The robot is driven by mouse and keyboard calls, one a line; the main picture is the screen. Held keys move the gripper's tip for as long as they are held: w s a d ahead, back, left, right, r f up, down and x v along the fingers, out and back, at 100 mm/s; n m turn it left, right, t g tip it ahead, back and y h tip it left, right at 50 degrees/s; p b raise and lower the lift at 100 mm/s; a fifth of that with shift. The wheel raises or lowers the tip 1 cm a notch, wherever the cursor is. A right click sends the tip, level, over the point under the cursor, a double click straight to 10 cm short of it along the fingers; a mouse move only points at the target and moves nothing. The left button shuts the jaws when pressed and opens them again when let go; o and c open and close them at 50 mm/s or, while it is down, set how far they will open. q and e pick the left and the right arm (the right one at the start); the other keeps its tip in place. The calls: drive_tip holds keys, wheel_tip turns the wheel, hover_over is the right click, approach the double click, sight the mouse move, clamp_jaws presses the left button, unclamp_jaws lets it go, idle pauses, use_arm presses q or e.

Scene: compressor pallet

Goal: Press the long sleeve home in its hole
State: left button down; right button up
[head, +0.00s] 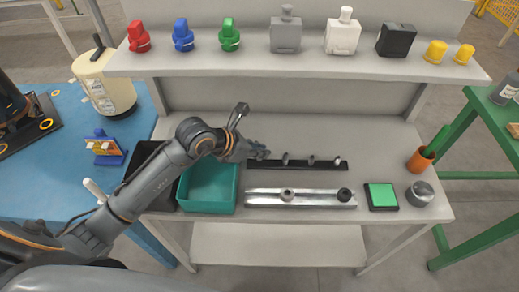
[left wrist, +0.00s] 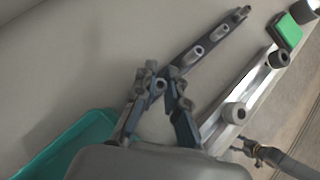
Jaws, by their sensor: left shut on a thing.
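My left gripper (head: 262,152) is at the left end of the black rack (head: 325,164). In the left wrist view its fingers (left wrist: 160,88) are closed around a small grey sleeve (left wrist: 159,84), which the fingers partly hide. I cannot tell whether this sleeve is still seated in the rack or just above it. Several small grey sleeves (head: 311,160) stand upright along the rack. The silver rail (head: 315,199) lies in front, with a light grey collar (head: 287,194) and a dark collar (head: 343,194) on it.
A teal bin (head: 208,190) stands left of the rail, under my left arm. A green pad (head: 382,196), a grey round pot (head: 420,193) and an orange cup (head: 420,160) stand to the right. A shelf (head: 290,66) with coloured parts and bottles overhangs the back.

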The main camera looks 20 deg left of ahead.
use_arm(q)
drive_tip(key=shift+r+p, duration=1.4)
drive_tip(key=shift+r, duration=0.8)
drive_tip(key=shift+f, duration=0.1)
